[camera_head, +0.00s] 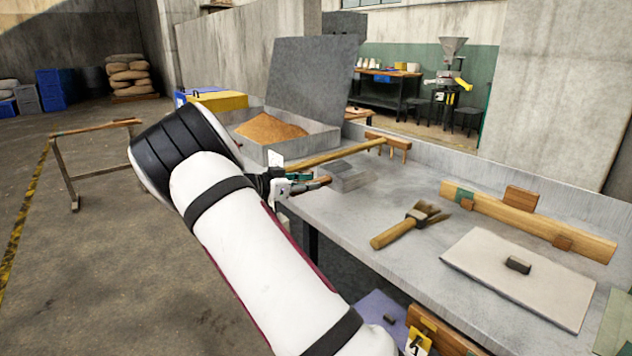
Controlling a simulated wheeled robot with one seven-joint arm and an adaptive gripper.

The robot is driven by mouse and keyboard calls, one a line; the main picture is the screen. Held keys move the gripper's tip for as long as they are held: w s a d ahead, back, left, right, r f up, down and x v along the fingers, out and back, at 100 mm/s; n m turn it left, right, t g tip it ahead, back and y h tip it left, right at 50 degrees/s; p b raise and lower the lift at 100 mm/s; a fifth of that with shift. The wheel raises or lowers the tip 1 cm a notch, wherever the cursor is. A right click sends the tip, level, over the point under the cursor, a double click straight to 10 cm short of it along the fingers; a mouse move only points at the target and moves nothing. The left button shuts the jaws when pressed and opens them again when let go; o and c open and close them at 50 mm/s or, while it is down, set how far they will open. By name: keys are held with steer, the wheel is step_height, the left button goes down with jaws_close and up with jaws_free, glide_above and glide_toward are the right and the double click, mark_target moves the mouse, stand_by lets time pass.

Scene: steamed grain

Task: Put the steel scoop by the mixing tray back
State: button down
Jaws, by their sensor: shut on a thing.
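The mixing tray (318,142) is a grey metal tray with a heap of brown grain in it and a tall grey panel standing behind it. My gripper (296,187) is at the near side of the bench, just in front of the tray's right corner. It is shut on what looks like a short wooden handle (318,182). A grey, box-like metal piece, apparently the steel scoop (350,179), lies in line with this handle at or just above the bench top. My arm and gripper hide part of the handle, and I cannot tell whether the scoop touches the bench.
A long wooden handle (340,155) runs just behind the scoop to a small wooden rack (393,145). A brush (410,222), a pale board (515,278) and a wooden rail (520,218) lie to the right. Bare bench (355,218) lies between scoop and brush.

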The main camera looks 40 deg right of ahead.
step_height(320, 180, down, 9)
steer(key=b, duration=0.3)
stand_by(0.5)
steer(key=shift+s+a+b, duration=0.1)
steer(key=shift+a+b, duration=0.1)
steer(key=shift+b, duration=0.3)
stand_by(0.6)
steer(key=shift+f, duration=0.15)
steer(key=c, duration=1.3)
jaws_free()
steer(key=v, duration=1.2)
